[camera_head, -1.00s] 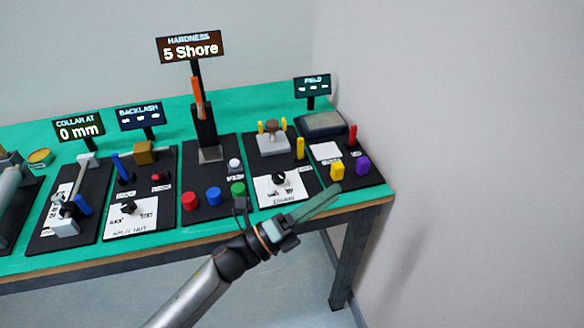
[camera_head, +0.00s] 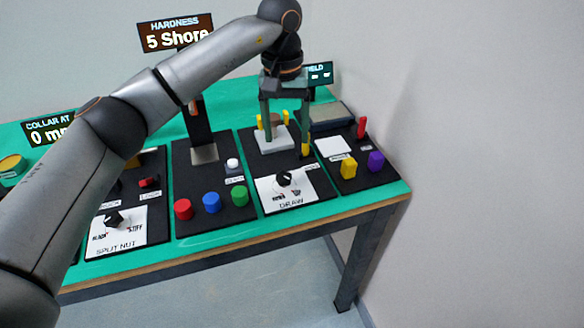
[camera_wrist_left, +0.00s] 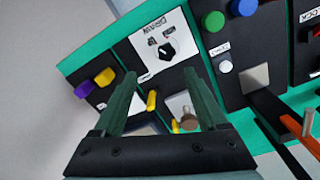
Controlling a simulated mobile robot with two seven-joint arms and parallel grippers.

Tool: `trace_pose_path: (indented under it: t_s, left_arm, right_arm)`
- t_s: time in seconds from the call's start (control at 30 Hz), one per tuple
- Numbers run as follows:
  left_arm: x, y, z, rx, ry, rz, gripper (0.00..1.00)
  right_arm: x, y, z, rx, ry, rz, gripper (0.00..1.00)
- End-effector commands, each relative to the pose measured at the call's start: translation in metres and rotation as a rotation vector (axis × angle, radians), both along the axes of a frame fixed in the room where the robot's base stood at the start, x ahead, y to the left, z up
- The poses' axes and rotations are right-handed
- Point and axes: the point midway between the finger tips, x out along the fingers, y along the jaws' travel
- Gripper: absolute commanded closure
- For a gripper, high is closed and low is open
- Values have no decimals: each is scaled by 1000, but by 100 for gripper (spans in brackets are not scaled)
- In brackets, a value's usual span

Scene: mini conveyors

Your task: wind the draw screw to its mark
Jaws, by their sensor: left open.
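The draw panel (camera_head: 268,208) is black, with a white card and a black pointer knob (camera_head: 284,179) above the word DRAW. Behind the knob is a grey block (camera_head: 272,142) with a brown round-headed piece (camera_head: 275,121), perhaps the draw screw, between yellow posts. My left gripper (camera_head: 286,146) is open over this block, its fingers spread either side of the brown piece in the head view. In the left wrist view the brown piece (camera_wrist_left: 188,122) shows near the right finger, and the black knob (camera_wrist_left: 167,49) lies beyond the fingertips. Contact cannot be told. My right gripper is not in view.
A yellow post (camera_head: 305,151) stands right of the block. Yellow (camera_head: 348,168) and purple (camera_head: 375,161) knobs and a red post (camera_head: 361,128) are on the right panel. Red, blue and green buttons (camera_head: 211,202) sit left. My left arm hides the table's left part.

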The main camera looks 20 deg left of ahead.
Motion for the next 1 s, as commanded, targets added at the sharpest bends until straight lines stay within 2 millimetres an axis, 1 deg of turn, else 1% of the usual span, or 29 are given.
trace_pose_path:
  t_s: [0.03,0.07,0.17,0.27,0.5,0.7,0.83,1.0]
  left_arm:
    - [2,7,4,27,-7,-6,25]
    - [2,9,5,35,-9,-8,25]
    - [2,12,0,46,-8,-11,25]
    - [2,11,-15,44,-5,-12,25]
    - [1,10,-64,40,-4,-12,25]
    - [1,10,-98,39,-6,-11,25]
    - [2,10,-112,39,-8,-10,25]
    - [2,10,-118,38,-9,-11,25]
  right_arm:
    - [0,0,-1,1,-1,1,48]
    - [0,0,-1,1,-1,1,48]
    - [0,0,0,0,-2,1,48]
    - [0,0,0,0,-2,1,48]
    - [0,0,1,0,-2,1,48]
    - [-1,0,1,0,0,1,48]
    - [-2,0,1,-1,1,1,48]
    - [-2,-1,0,-2,3,0,48]
